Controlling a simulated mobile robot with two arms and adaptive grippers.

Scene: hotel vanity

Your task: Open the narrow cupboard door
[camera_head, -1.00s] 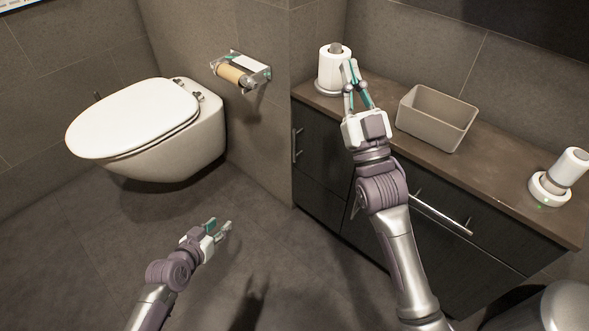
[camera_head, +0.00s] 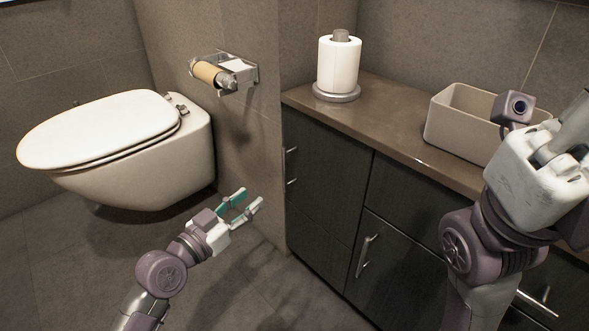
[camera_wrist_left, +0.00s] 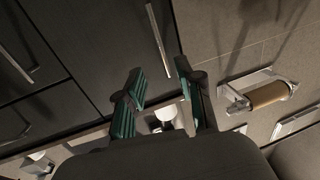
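The narrow cupboard door (camera_head: 325,170) is a dark panel at the left end of the vanity, and it is shut. Its slim vertical metal handle (camera_head: 291,166) sits at the panel's left edge, beside the wall. In the left wrist view a bar handle (camera_wrist_left: 157,40) lies beyond the fingers, near the dark panel's edge. My left gripper (camera_head: 248,200) is open and empty, left of the handle and apart from it; its spread fingers also show in the left wrist view (camera_wrist_left: 163,90). My right gripper (camera_head: 540,180) is at the right, its fingertips not clearly visible.
A toilet (camera_head: 120,150) stands at the left. A toilet-roll holder (camera_head: 225,72) juts from the wall above my left gripper. The brown countertop (camera_head: 395,115) bears a paper roll on a stand (camera_head: 339,65) and a beige bin (camera_head: 465,125). Another door has a handle (camera_head: 365,255).

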